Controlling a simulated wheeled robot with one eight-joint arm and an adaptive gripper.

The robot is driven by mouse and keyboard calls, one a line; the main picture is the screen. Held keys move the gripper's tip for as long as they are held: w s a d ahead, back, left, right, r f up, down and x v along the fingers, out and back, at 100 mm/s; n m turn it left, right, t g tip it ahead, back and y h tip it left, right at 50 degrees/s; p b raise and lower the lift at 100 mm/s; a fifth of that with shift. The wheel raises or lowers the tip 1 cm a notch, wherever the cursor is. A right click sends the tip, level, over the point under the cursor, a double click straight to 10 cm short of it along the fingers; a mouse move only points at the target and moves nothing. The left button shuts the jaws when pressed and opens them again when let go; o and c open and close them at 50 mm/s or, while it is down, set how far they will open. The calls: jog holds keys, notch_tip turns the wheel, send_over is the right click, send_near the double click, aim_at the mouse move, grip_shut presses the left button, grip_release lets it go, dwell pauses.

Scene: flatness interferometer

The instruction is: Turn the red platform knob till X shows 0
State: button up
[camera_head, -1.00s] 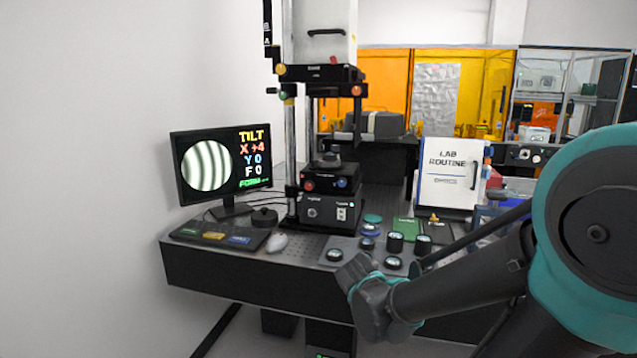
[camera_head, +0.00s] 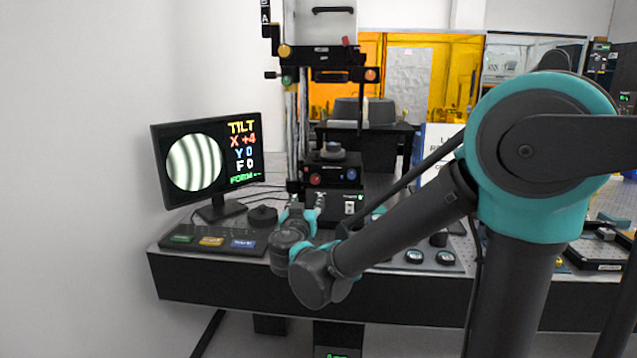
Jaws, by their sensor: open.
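The red platform knob (camera_head: 315,180) is on the left of the platform's front face, low on the interferometer column (camera_head: 297,130). A blue knob (camera_head: 351,174) sits to its right. The monitor (camera_head: 207,160) shows striped fringes in a round field and reads TILT X +4 (camera_head: 243,142), Y 0, F 0. My gripper (camera_head: 302,203) is in front of the interferometer base, just below the red knob and apart from it. Its fingers point up and away from me and are open and empty. The wrist hides part of the base.
A control panel with green, yellow and blue keys (camera_head: 211,241) lies at the table's left front. A round black dial (camera_head: 263,215) sits left of my gripper. Round optics (camera_head: 414,257) lie on a mat to the right. My forearm covers the middle right.

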aim_at(316, 181)
jog(key=w, duration=1.6)
jog(key=shift+d, duration=0.3)
jog(key=shift+c, duration=0.6)
jog(key=c, duration=1)
jog(key=shift+c, duration=0.2)
jog(key=shift+n, duration=0.5)
jog(key=n, duration=0.3)
jog(key=shift+n, duration=0.4)
jog(key=shift+d+n, duration=0.1)
jog(key=shift+n, duration=2.2)
